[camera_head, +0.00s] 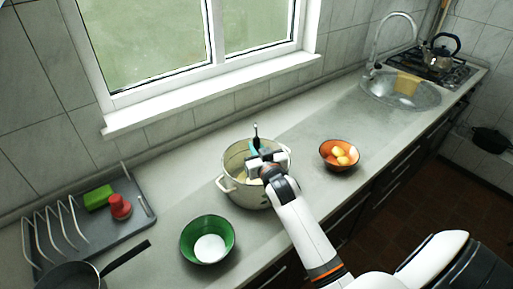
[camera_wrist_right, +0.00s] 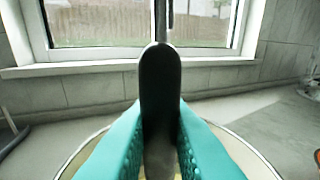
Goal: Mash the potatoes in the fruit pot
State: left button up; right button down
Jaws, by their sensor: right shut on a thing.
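A cream enamel pot (camera_head: 240,193) with side handles stands on the counter, in the middle of the head view. Its wall decoration is too small to make out. My right gripper (camera_head: 257,153) is above the pot's opening, shut on an upright dark handle (camera_head: 256,131), which looks like the masher's. In the right wrist view the handle (camera_wrist_right: 160,85) stands between the teal fingers (camera_wrist_right: 160,145), with the pot's rim (camera_wrist_right: 245,145) around them below. The masher's lower end and most of the pot's inside are hidden. My left gripper is not in view.
An orange bowl (camera_head: 328,158) with yellowish round pieces (camera_head: 342,152) stands right of the pot. A grey dish rack (camera_head: 95,228) holds a green sponge (camera_head: 98,197) and a red object (camera_head: 120,207). A dark pan (camera_head: 72,276) is nearby.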

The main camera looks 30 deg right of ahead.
aim_at(258, 137)
jog(key=shift+f+b, duration=0.35)
jog(key=shift+f, duration=0.2)
jog(key=shift+r, duration=0.2)
dwell(0.3)
notch_tip(258, 137, up, 5)
jog(key=p, duration=0.5)
jog(key=shift+r, duration=0.2)
jog(key=shift+d, duration=0.15)
jog(key=d+p, duration=0.1)
jog(key=d, duration=0.2)
jog(key=shift+w+d, duration=0.15)
jog(key=shift+w, duration=0.05)
dwell(0.4)
jog(key=shift+f, duration=0.25)
